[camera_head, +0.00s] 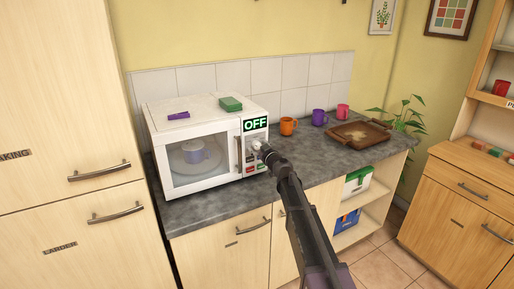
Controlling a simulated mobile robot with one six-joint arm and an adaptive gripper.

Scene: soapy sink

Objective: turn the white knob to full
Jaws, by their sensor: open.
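A white microwave (192,116) stands on the grey counter, its display (255,125) reading OFF in green. The white knob (255,144) is on its right-hand control panel, below the display and largely hidden by my gripper. My gripper (262,149) is at the front of the panel, close to the knob. I cannot tell whether it touches the knob. The gripper is open, but its fingers are small and hard to make out. The knob's pointer is not readable. Red and green buttons show low on the panel.
A purple block (178,115) and a green box (231,103) lie on the microwave. A blue mug (195,152) shows behind its closed glass door. Orange (288,126), purple (319,117) and pink (342,111) mugs and a brown tray (337,133) stand to the right.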

